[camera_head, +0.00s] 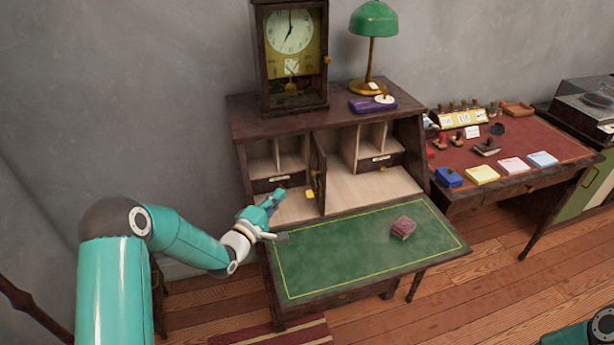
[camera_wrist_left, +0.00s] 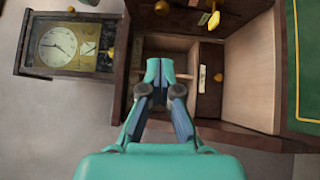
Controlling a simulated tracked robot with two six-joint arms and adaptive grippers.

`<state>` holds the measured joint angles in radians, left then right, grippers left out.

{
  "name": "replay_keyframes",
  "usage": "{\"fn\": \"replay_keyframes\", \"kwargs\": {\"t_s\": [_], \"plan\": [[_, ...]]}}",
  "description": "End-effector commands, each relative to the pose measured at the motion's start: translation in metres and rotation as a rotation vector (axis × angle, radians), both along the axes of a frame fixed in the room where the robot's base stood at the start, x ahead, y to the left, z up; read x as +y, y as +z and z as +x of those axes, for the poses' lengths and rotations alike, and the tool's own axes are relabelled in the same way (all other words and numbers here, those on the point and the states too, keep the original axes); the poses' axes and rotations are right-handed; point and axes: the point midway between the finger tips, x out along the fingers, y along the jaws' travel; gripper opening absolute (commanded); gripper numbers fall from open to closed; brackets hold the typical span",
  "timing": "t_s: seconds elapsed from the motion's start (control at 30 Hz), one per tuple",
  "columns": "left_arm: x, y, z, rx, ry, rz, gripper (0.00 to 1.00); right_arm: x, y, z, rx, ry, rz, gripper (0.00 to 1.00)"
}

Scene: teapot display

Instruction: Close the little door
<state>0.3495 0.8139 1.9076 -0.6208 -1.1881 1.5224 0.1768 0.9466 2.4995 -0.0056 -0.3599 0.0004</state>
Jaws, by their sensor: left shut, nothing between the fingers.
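The little door (camera_head: 319,172) is a dark wooden panel in the middle of the writing desk's upper part. It stands open, swung out toward me and seen nearly edge-on, with a yellow piece (camera_head: 310,194) on its left face. In the left wrist view the door (camera_wrist_left: 190,16) is at the top, with a yellow tag (camera_wrist_left: 213,20). My left gripper (camera_head: 279,194) is shut and empty in front of the left compartment, left of the door and apart from it. Its closed fingers also show in the left wrist view (camera_wrist_left: 160,70). My right gripper is out of view.
The green desk top (camera_head: 340,260) is folded out, with a dark red box (camera_head: 403,228) on it. A clock (camera_head: 292,90) and a green lamp (camera_head: 373,20) stand on top of the desk. A side table (camera_head: 540,145) with stamps and notepads is at right.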

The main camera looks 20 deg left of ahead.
Motion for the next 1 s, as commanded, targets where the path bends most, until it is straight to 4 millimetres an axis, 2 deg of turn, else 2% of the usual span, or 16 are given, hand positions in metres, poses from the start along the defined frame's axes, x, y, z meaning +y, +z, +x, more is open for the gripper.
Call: {"fn": "replay_keyframes", "kwargs": {"t_s": [0.1,0.33,0.4,0.6,1.0], "plan": [[-0.005,0.003,0.024,-0.001,0.002,0.001,0.00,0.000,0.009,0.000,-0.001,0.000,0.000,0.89],[-0.012,0.005,0.065,-0.001,0.004,0.000,0.00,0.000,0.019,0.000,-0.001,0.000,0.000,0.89],[-0.025,0.006,0.070,0.001,0.001,-0.001,0.00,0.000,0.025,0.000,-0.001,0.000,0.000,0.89],[-0.041,0.006,0.080,0.001,0.004,-0.001,0.00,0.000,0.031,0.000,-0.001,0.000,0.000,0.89],[-0.043,0.005,0.082,0.000,0.007,0.000,0.00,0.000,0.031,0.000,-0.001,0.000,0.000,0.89]]}}
